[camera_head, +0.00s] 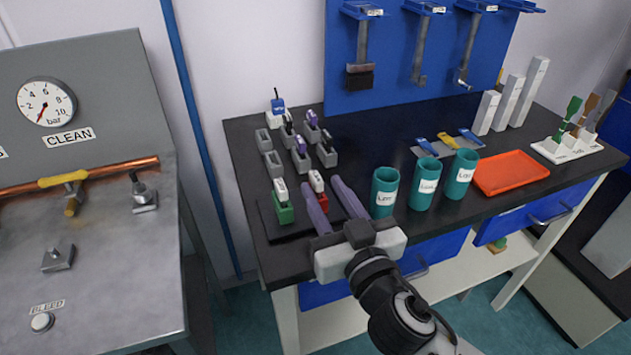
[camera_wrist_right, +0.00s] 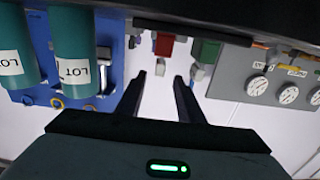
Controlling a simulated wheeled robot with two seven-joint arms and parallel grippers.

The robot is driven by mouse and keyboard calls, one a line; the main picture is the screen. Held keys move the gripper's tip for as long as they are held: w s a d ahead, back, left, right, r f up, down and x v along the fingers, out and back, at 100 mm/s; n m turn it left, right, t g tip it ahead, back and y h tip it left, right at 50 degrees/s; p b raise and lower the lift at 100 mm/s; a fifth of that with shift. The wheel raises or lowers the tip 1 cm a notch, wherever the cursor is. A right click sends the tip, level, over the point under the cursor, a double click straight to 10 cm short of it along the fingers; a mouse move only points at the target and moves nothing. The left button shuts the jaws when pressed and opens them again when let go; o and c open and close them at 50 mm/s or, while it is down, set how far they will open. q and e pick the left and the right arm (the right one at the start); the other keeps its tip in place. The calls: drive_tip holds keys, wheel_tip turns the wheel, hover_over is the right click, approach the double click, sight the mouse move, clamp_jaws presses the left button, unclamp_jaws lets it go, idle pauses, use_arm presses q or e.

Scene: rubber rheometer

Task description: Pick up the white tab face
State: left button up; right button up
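A red block with a white tab on top (camera_head: 317,181) stands at the near left of the bench. A green block with a white tab (camera_head: 280,188) stands to its left. My right gripper (camera_head: 320,184) is open, its two purple-looking fingers reaching over the dark mat towards the red block. In the right wrist view, which is upside down, the gripper (camera_wrist_right: 161,75) is open and empty; the red block (camera_wrist_right: 163,46) with its white tab appears between and beyond the fingertips. The green block (camera_wrist_right: 206,51) is off to the right there. My left gripper is out of view.
Several grey holders (camera_head: 300,159) with small tools stand behind the blocks. Teal lot cups (camera_head: 385,192) stand close to the right of my gripper, with an orange tray (camera_head: 510,172) beyond. A blue tool board (camera_head: 400,60) is at the back.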

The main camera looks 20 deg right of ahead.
sight(320, 184)
drive_tip(key=w+p, duration=0.1)
drive_tip(key=w, duration=0.4)
drive_tip(key=shift+w+f, duration=0.15)
drive_tip(key=shift+f, duration=0.05)
clamp_jaws()
